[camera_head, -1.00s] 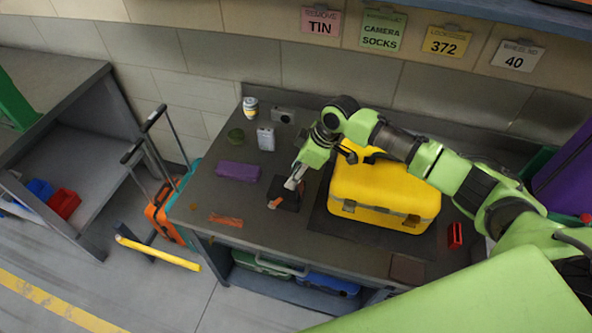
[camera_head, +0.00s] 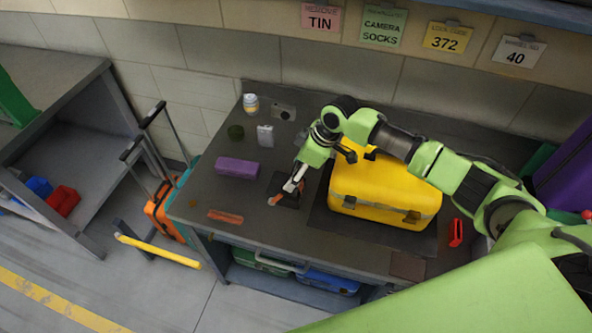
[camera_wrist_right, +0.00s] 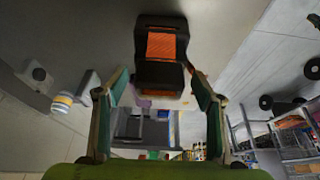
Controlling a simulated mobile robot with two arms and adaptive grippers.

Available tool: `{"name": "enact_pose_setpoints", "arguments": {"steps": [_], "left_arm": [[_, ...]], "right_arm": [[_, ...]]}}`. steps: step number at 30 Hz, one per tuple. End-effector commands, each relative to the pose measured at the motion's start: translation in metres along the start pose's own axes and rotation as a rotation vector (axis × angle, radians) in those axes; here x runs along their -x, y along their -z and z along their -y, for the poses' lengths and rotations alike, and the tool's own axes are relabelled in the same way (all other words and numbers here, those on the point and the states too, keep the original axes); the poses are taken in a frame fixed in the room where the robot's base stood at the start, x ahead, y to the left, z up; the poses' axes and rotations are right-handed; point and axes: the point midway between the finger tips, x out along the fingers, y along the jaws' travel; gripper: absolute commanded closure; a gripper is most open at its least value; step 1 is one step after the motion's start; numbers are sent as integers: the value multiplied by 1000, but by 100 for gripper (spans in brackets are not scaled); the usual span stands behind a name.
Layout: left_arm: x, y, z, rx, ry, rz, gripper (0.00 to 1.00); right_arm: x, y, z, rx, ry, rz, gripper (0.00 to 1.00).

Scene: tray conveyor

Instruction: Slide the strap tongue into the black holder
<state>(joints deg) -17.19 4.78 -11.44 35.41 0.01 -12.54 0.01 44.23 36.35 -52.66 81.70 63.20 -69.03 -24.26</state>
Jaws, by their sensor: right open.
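The black holder (camera_head: 286,199) lies flat on the dark table, left of the yellow case. An orange piece (camera_head: 274,200), apparently the strap tongue, shows at its front left edge. In the right wrist view the black holder (camera_wrist_right: 160,20) is at the top centre, with an orange patch (camera_wrist_right: 161,45) framed by black. How deep the tongue sits cannot be told. My right gripper (camera_head: 292,186) is low over the holder, tilted down and to the left. In the wrist view its fingers (camera_wrist_right: 158,82) are open, spread either side of the holder's near end. My left gripper is not in view.
The yellow case (camera_head: 384,185) stands close on the right, under my right arm. A purple block (camera_head: 237,168) and a flat orange strip (camera_head: 226,217) lie to the left. A can (camera_head: 250,104) and small devices are at the back. The table's front edge is near.

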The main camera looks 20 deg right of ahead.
Motion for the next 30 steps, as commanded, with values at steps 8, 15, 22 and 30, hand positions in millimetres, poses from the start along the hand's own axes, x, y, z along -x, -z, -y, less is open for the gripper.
{"name": "enact_pose_setpoints", "arguments": {"steps": [8, 15, 22, 30], "left_arm": [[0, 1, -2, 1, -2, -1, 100], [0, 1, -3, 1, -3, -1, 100], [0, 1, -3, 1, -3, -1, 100], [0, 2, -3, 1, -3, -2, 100]], "right_arm": [[46, 1, -2, 2, -5, -3, 38], [94, 0, -1, 1, -4, -2, 38], [117, 0, -1, 0, -2, -1, 38], [119, 0, 0, 0, -1, -1, 38]]}}
